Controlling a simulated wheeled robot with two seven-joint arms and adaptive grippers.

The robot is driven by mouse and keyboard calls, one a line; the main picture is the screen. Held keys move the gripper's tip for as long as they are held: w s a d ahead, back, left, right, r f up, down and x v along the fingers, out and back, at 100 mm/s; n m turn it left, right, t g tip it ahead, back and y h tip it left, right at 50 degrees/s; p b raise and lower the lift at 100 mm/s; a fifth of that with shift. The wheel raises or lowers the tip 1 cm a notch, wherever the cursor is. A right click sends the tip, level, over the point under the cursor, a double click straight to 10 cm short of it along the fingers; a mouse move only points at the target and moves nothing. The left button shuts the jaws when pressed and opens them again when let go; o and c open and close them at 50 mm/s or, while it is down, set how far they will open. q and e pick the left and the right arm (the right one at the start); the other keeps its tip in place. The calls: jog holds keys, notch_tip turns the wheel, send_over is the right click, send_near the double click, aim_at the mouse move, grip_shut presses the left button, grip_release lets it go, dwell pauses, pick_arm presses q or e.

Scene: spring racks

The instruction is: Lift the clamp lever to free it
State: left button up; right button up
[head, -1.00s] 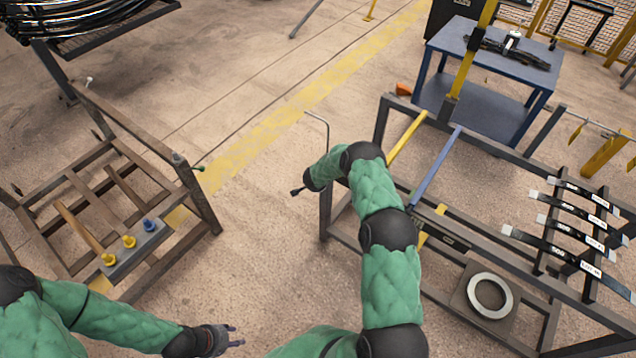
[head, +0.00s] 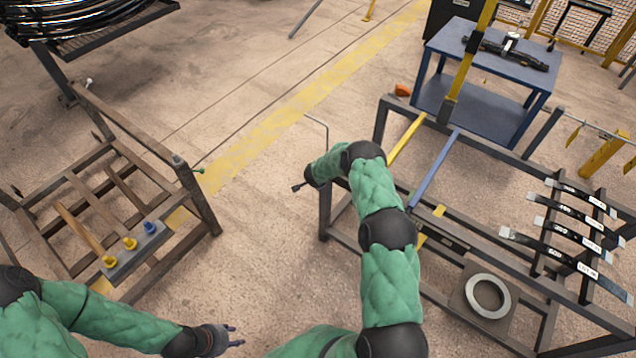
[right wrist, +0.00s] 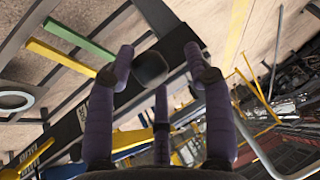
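In the right wrist view, a black rounded knob (right wrist: 150,68), which looks like the end of the clamp lever, lies between and just beyond the spread fingers of my right gripper (right wrist: 142,75). I cannot tell whether a finger touches it. The gripper is open, with its third finger below the knob. In the head view my right arm reaches the near left corner of the spring rack (head: 325,215) and mostly hides the gripper and lever. My left gripper (head: 236,336) is open and empty at the bottom, above bare floor.
A bent grey rod (head: 322,122) rises beside my right wrist. The rack carries several leaf springs (head: 560,250), a blue bar (head: 436,168) and a metal ring (head: 488,296). A brown frame (head: 205,205) stands left. The floor between frame and rack is clear.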

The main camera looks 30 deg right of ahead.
jog(key=shift+s+a+f, duration=0.1)
jog(key=shift+s+f, duration=0.05)
jog(key=shift+f, duration=0.05)
jog(key=shift+s+a+r, duration=0.2)
jog(key=shift+r, duration=0.05)
jog(key=v, duration=1.1)
jog(key=shift+r, duration=0.2)
jog(key=shift+d, duration=0.1)
